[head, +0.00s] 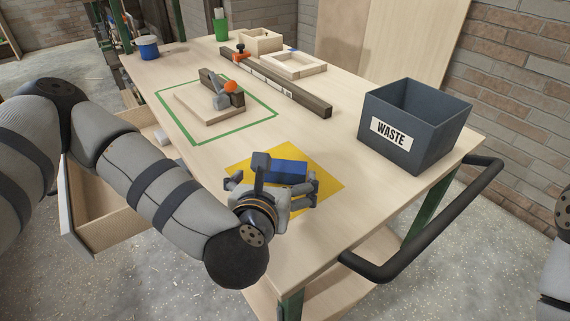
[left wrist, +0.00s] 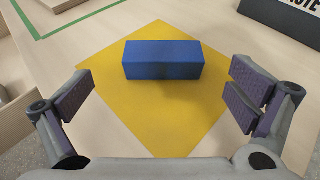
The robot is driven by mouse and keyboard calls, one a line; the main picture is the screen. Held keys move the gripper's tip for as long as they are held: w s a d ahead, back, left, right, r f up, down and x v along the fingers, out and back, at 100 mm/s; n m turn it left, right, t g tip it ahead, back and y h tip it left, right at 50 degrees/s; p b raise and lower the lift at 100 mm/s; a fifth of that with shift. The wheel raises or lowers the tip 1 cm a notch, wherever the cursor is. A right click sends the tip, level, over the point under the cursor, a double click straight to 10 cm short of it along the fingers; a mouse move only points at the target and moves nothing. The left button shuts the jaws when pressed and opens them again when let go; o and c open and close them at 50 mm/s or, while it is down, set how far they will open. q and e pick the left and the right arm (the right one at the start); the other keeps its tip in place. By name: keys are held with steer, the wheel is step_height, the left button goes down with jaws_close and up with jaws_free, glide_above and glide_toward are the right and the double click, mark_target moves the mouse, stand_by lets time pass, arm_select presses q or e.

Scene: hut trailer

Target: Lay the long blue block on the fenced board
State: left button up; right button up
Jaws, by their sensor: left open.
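The long blue block (head: 288,171) lies on a yellow square (head: 325,181) on the bench. In the left wrist view the whole block (left wrist: 163,60) shows, lying crosswise on the yellow. My left gripper (left wrist: 165,95) is open above the yellow square, its fingers spread wider than the block and apart from it. In the head view the left gripper (head: 285,187) partly hides the block. The fenced board (head: 193,107) is a pale board inside a green outline, with a dark wooden fence and an orange and grey clamp at its far side. My right gripper is out of view.
A dark waste bin (head: 400,140) stands at the bench's right. A long dark beam (head: 285,84), a pale wooden frame (head: 297,70) and a box (head: 260,41) lie behind. Blue (head: 148,48) and green (head: 221,30) containers stand farther back. An open drawer (head: 105,220) juts out at left.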

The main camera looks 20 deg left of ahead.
mark_target(282, 167)
arm_select(q)
steer(key=x, duration=0.7)
steer(key=shift+d+b, duration=0.2)
steer(key=shift+b, duration=0.1)
steer(key=shift+w, duration=0.35)
steer(key=c, duration=1.2)
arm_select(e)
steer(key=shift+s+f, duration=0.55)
